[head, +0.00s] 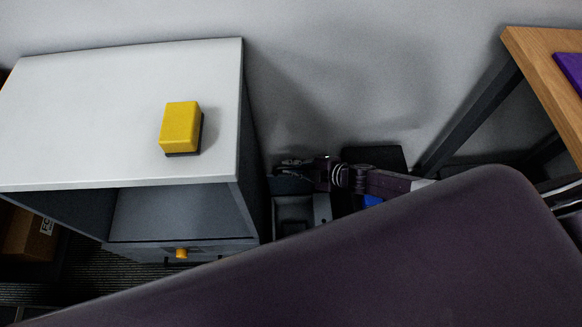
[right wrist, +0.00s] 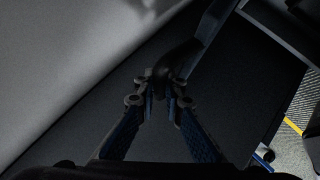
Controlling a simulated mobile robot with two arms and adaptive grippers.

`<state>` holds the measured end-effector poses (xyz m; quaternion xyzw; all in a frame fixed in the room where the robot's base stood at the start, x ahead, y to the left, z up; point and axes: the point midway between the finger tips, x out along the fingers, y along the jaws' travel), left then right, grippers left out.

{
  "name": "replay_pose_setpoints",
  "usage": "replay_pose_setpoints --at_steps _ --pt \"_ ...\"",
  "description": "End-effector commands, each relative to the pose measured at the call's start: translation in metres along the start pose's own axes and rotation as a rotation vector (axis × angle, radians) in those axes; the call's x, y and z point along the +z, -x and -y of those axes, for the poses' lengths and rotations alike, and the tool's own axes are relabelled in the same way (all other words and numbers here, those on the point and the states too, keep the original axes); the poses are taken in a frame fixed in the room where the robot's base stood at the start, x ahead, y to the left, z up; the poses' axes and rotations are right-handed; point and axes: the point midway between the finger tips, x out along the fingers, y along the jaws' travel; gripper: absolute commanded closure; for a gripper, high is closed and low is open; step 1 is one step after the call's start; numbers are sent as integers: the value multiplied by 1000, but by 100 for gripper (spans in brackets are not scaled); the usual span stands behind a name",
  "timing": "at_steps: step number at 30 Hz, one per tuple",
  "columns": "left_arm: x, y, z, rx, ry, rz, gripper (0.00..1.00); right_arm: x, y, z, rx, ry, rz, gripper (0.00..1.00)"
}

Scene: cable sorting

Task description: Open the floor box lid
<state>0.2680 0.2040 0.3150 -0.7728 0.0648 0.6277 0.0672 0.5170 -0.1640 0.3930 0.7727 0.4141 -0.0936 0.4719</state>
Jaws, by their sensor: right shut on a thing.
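My right gripper (head: 284,171) is low in the gap between the grey cabinet and the wooden desk, close to the wall. In the right wrist view its two fingers (right wrist: 160,95) are closed on a dark, curved, handle-like piece (right wrist: 178,58). That piece stands at a broad dark panel (right wrist: 80,110), which looks like the floor box lid. In the head view a grey, box-like shape (head: 293,208) lies just below the gripper, partly hidden by my arm. The shadow makes it hard to tell how far the lid is raised. My left gripper is not in view.
The grey cabinet with a white top (head: 90,110) stands at left, carrying a yellow block (head: 181,127). The wooden desk (head: 550,75) is at right. A blue item (head: 372,200) shows beside my arm. The gap is narrow.

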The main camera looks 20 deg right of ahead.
Motion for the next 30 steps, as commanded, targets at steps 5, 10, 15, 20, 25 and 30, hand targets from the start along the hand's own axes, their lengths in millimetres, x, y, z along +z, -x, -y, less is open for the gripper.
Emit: replay_pose_setpoints --at_steps 5,10,15,20,25,30 --pt "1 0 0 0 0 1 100 0 0 -2 2 5 -2 100" --pt "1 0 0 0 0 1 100 -1 0 -2 2 4 -2 100" --pt "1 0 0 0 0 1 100 0 0 -2 2 3 -1 73" --pt "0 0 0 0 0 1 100 0 0 -1 0 2 0 73" --pt "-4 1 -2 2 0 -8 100 0 2 0 0 1 0 73" --pt "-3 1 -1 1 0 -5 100 1 16 1 -1 1 1 73"
